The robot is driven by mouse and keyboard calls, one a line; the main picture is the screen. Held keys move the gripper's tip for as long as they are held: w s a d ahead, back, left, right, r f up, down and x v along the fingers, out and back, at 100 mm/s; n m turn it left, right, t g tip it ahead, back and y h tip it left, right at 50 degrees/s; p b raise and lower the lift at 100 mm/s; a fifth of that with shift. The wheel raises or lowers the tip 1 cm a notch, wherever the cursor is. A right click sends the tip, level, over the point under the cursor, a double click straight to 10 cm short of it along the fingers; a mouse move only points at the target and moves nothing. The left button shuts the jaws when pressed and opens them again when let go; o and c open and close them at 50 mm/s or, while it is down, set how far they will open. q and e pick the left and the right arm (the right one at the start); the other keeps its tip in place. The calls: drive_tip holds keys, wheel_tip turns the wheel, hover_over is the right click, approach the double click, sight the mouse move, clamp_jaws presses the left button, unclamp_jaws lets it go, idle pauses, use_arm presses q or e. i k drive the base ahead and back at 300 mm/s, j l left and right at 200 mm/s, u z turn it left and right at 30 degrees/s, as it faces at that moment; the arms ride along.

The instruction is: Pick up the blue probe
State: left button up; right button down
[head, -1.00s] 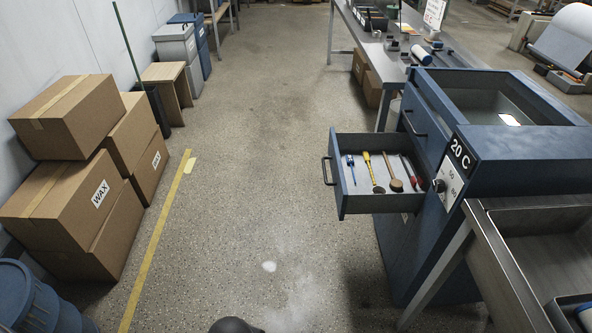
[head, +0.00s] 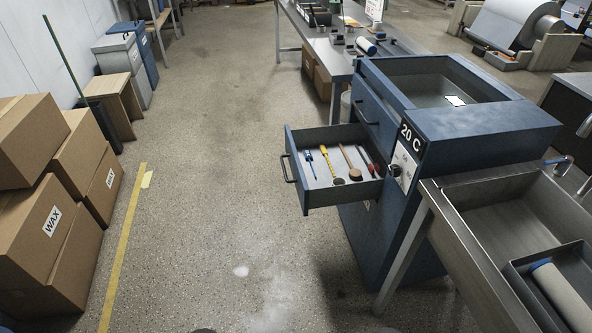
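The blue probe (head: 310,164) lies in the open drawer (head: 303,204) of the blue cabinet, at the drawer's left end near the handle. It is thin, with a blue handle part and a slim tip. To its right in the drawer lie a yellow-handled tool (head: 329,164), a wooden-handled tool (head: 351,163) and a red tool (head: 369,161). Neither of my grippers is in view.
The blue cabinet (head: 480,122) marked 20 C stands right of the drawer. A steel sink (head: 480,190) is at the lower right. Stacked wax boxes (head: 45,220) are at the left. The floor (head: 200,180) between is clear.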

sight(307, 154)
drive_tip(key=z, duration=3.35)
drive_tip(key=u, duration=3.05)
drive_tip(key=i+j, duration=0.1)
drive_tip(key=i+j+z, duration=0.25)
drive_tip(key=i+z, duration=0.25)
drive_tip(key=i+j+z, duration=0.3)
drive_tip(key=z, duration=0.15)
